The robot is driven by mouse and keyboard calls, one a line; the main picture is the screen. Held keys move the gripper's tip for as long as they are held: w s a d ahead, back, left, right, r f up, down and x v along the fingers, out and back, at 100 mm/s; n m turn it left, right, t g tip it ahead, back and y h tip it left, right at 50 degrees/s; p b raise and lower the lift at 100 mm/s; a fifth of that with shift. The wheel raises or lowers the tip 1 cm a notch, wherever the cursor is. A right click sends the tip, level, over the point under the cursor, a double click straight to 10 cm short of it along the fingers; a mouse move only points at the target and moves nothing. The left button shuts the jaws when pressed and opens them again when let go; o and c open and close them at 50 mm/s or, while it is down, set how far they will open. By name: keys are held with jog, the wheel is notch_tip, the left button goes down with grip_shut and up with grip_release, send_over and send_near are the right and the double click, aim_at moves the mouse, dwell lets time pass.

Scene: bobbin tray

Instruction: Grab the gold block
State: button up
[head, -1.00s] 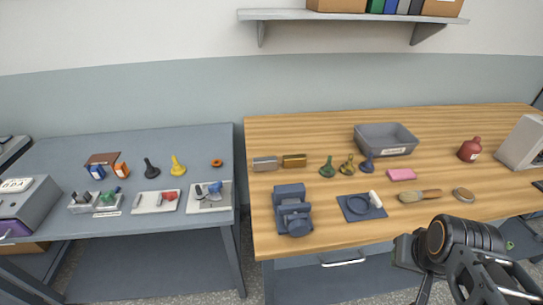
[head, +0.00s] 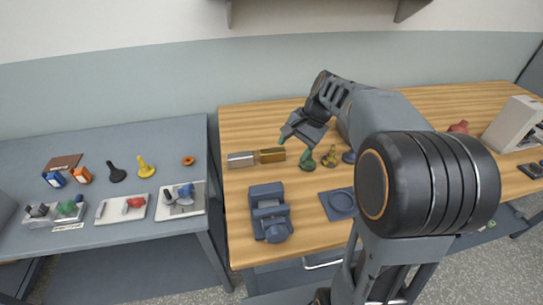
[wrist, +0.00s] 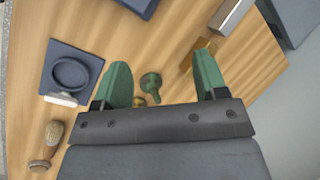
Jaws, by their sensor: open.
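The gold block (head: 271,155) lies on the wooden table, end to end beside a silver-grey block (head: 241,159). My gripper (head: 294,147) is open and empty, above the table just right of the gold block. In the wrist view my gripper's green fingers (wrist: 162,65) are spread apart. There the gold block (wrist: 200,50) is partly hidden behind the right finger, so it is not between the fingers. The silver-grey block (wrist: 231,14) shows beyond it at the top right.
A green pawn-like piece (head: 306,160) and a gold one (head: 328,160) stand close right of my gripper. A blue-grey vise (head: 270,215) is in front of the blocks. A blue mat (head: 331,207) lies to its right. My arm hides much of the table's right side.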

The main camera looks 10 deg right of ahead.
jog(key=w+d+f+m+g+y, duration=0.1)
jog(key=w+d+f+m+y, duration=0.1)
jog(key=w, duration=0.3)
jog(key=w+d+f+m+y, duration=0.2)
jog(key=w+m, duration=0.1)
jog(key=w, duration=0.2)
jog(key=m+y, duration=0.4)
jog(key=y, duration=0.1)
send_near(283, 149)
jog(key=shift+s+d+r+b, duration=0.2)
jog(key=shift+d+r+b, duration=0.2)
jog(key=shift+r, duration=0.3)
jog(key=shift+f, duration=0.2)
jog(key=shift+a+f, duration=0.15)
jog(key=shift+f, duration=0.05)
jog(key=p+x, duration=0.1)
jog(key=x, duration=1.2)
jog(key=shift+w+f, duration=0.15)
jog(key=shift+w, duration=0.05)
jog(key=shift+c, duration=0.2)
grip_shut()
